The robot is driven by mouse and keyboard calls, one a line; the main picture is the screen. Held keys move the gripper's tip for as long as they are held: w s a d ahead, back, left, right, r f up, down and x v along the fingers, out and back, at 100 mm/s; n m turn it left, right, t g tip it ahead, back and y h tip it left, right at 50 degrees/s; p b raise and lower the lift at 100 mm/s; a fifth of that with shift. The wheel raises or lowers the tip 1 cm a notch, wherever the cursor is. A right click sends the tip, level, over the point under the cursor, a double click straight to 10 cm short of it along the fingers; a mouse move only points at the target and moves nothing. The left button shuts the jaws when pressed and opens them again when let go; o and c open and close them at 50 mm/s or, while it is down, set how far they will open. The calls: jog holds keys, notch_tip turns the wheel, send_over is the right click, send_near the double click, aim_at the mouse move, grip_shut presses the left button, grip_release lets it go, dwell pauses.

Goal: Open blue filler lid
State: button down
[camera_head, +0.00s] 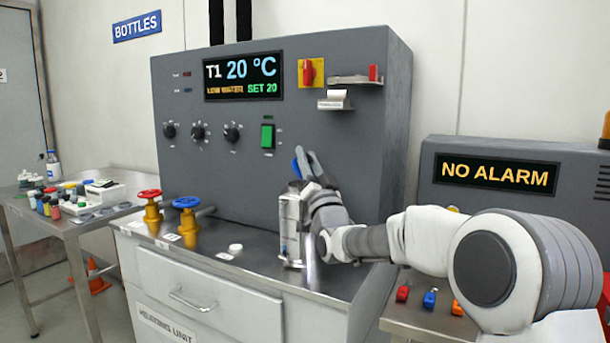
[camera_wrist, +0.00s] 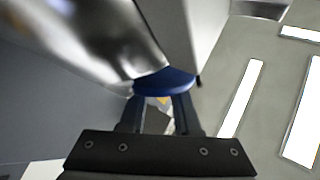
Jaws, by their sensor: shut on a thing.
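The blue filler lid (camera_head: 296,169) shows as a small blue patch at the top of a shiny metal vessel (camera_head: 290,215) on the steel bench. My gripper (camera_head: 306,168) is at the lid, above the vessel. In the wrist view the lid (camera_wrist: 165,82) is a blue rounded disc at the fingertips, and my gripper (camera_wrist: 158,103) is shut on its edge. The shiny curved metal beside it fills the upper left. My fingers partly hide the lid in the head view, so its exact angle to the vessel is hard to tell.
A grey control panel (camera_head: 350,140) stands close behind my gripper, with a small shelf (camera_head: 355,80) jutting out above. Red (camera_head: 150,205) and blue (camera_head: 187,212) valve wheels and a white round cap (camera_head: 235,248) are left of the vessel. A NO ALARM box (camera_head: 500,195) is at right.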

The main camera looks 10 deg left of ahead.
jog(key=shift+d+m+t+h+b, duration=0.15)
jog(key=shift+m+t+h+b, duration=0.2)
jog(key=shift+m+b, duration=0.2)
jog(key=shift+r, duration=0.1)
jog(key=c, duration=0.6)
grip_release()
jog(key=shift+s, duration=0.1)
jog(key=v, duration=1.7)
jog(key=shift+f+p, duration=0.3)
